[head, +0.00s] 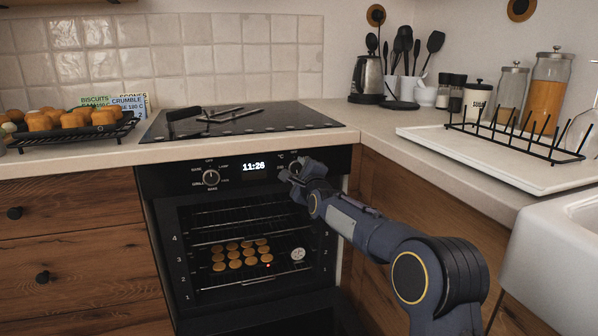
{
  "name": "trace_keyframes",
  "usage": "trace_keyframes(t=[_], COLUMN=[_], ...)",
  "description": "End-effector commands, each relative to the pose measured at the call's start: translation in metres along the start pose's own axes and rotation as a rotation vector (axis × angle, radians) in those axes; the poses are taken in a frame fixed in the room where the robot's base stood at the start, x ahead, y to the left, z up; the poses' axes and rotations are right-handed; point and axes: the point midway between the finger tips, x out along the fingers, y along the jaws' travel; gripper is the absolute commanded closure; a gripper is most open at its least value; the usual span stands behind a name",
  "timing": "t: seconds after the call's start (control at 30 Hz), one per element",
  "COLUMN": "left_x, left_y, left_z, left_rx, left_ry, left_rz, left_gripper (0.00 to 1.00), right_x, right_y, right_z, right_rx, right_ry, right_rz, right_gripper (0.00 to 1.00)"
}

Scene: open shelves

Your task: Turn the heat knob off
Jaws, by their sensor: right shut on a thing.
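The oven's control panel (240,171) runs below the hob, with a lit display (253,167) reading 11:26. A round knob (211,177) sits left of the display, clear of my arm. The heat knob (296,165), under a °C mark, sits right of the display and is mostly hidden by my right gripper (290,173). My right gripper is at the panel and shut on this knob; its fingers are small and dark, so the exact grip is hard to see. My left gripper is out of view.
The oven door (265,318) is down, and several biscuits and a round dial (298,254) are inside. A hob (235,122) is above. A muffin rack (70,130) stands left; a drying rack (520,138) and white sink (560,250) are right.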

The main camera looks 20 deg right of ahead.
Motion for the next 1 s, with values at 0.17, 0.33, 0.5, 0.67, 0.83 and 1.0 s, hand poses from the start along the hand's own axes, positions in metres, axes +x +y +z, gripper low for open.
trace_keyframes(t=[0.17,0.33,0.5,0.67,0.83,1.0], left_x=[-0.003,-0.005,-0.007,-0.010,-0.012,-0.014], left_y=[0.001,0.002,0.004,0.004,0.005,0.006], left_z=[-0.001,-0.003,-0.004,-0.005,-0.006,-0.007], left_rx=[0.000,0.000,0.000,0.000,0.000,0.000], left_ry=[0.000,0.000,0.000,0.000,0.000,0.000], left_rz=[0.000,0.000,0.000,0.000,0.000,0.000], left_gripper=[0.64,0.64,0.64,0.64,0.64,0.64], right_x=[0.000,0.000,0.000,0.000,0.000,0.000], right_y=[0.000,0.000,-0.001,-0.001,-0.001,-0.001], right_z=[0.001,0.001,0.001,0.001,0.001,0.002], right_rx=[-0.139,-0.300,-0.462,-0.614,-0.776,-0.939], right_ry=[0.000,-0.001,0.000,-0.001,-0.001,-0.001], right_rz=[0.002,0.003,0.003,0.003,0.002,0.003], right_gripper=[0.84,0.84,0.84,0.84,0.84,0.84])
